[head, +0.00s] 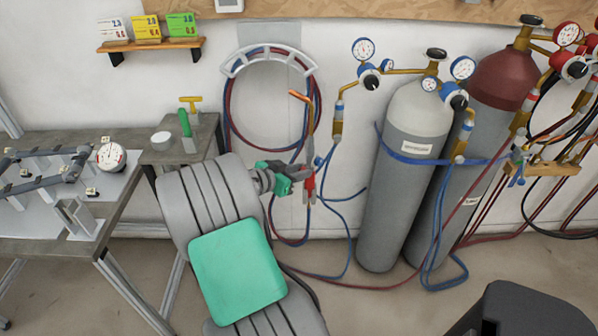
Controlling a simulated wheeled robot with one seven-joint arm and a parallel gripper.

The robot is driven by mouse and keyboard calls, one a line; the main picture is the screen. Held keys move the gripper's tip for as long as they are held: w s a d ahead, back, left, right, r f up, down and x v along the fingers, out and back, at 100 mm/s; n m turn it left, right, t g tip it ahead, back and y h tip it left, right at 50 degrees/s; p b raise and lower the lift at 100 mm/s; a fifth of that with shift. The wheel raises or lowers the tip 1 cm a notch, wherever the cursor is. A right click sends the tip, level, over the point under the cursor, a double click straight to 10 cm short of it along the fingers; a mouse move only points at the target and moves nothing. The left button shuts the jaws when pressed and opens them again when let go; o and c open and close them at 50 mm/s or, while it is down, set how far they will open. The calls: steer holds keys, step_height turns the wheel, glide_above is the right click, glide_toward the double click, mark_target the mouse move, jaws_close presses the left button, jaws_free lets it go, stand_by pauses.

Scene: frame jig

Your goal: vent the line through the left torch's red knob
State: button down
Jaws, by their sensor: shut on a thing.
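The left torch (309,125) stands upright in front of the wall, with a bent copper tip at its top. Red shows on its lower part (310,184), with a blue part beside it and hoses below. My gripper (302,178) reaches it from the left and is shut on the torch's lower end. The jaws and the red knob are too small and overlapped to tell apart, so I cannot tell whether the jaws are around the knob itself.
A hose coil hangs on a wall rack (270,52) behind. A grey cylinder (400,190) and a red-topped cylinder (503,78) with gauges stand right. A workbench (125,185) with a jig is left. Loose hoses (360,287) cross the floor.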

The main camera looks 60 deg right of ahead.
stand_by(0.5)
steer(key=shift+w+n+g, duration=0.15)
steer(key=shift+n+g, duration=0.5)
steer(key=shift+n, duration=0.35)
steer(key=shift+w+n+g, duration=0.1)
steer(key=shift+n+g, duration=0.55)
steer(key=shift+n, duration=0.35)
steer(key=shift+y, duration=0.3)
steer(key=c, duration=1.2)
jaws_free()
steer(key=shift+w, duration=0.1)
steer(key=v, duration=0.7)
steer(key=shift+w+a+b, duration=0.15)
steer(key=shift+a+b, duration=0.15)
steer(key=shift+b, duration=0.15)
